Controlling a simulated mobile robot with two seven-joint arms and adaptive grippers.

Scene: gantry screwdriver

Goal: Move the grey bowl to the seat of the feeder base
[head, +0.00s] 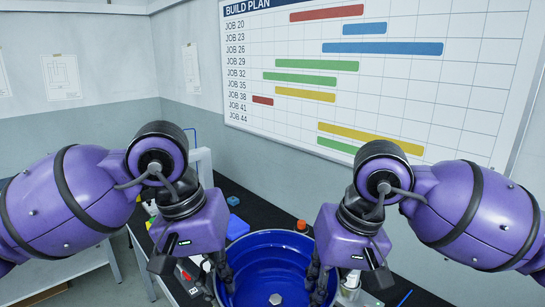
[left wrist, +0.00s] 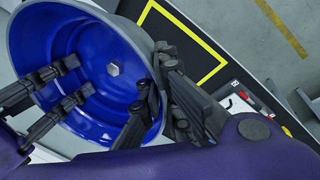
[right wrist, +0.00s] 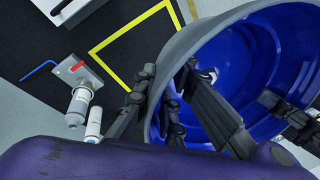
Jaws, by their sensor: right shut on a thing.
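The grey bowl (left wrist: 25,50) has a grey outside and a blue inside, with a grey hexagonal piece (left wrist: 113,69) at the middle of its floor. In the head view its blue inside (head: 268,262) shows low between my arms. My left gripper (left wrist: 158,90) has one finger inside and one outside the bowl's wall, closed on the rim. My right gripper (right wrist: 158,90) is shut on the opposite side of the rim the same way. I cannot make out the feeder base or its seat. Whether the bowl touches anything below is hidden.
A black surface with a yellow outline (right wrist: 128,45) lies beside the bowl. A grey metal plate with a red handle (right wrist: 83,75), white cylinders (right wrist: 94,122) and a blue hex key (right wrist: 38,70) lie near the right gripper.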

